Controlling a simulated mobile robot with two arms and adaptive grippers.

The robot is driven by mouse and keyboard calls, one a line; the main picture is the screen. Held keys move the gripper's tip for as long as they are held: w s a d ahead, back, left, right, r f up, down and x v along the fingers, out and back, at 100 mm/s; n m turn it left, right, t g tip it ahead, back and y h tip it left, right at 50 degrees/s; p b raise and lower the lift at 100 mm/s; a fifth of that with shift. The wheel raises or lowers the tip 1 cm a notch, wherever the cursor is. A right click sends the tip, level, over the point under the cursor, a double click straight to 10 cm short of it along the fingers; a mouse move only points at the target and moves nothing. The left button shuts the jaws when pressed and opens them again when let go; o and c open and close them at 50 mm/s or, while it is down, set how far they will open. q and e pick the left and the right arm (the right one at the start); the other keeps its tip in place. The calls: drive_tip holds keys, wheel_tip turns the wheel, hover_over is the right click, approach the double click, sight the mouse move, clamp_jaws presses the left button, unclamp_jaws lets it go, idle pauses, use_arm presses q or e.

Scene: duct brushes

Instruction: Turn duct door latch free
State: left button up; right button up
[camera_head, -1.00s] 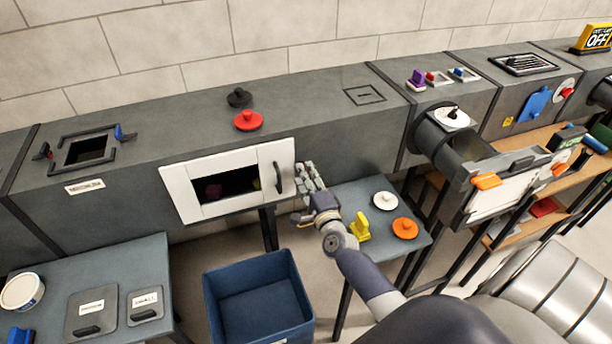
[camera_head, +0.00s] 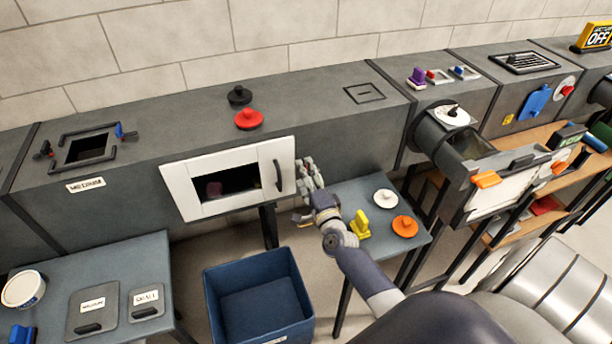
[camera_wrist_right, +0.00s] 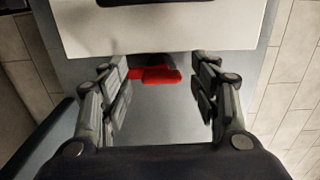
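The white duct door (camera_head: 180,192) with a dark window is on the front of the grey duct, and it looks shut. A black handle (camera_head: 278,176) stands at its right side. My right gripper (camera_head: 308,178) is beside the door's right edge. In the right wrist view my right gripper (camera_wrist_right: 158,92) is open, with its fingers apart on both sides of a red latch (camera_wrist_right: 157,75) near the white door edge (camera_wrist_right: 160,42). The fingers do not appear to touch the latch. In the head view the latch is hidden by the gripper. My left gripper is not in view.
A blue bin (camera_head: 258,262) stands on the floor below the door. A side table (camera_head: 350,192) close to my right gripper holds a yellow brush (camera_head: 360,225), a white knobbed disc (camera_head: 385,198) and an orange one (camera_head: 405,227). A red knobbed disc (camera_head: 249,119) sits on the duct top.

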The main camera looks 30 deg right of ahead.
drive_tip(key=v, duration=1.2)
idle(0.4)
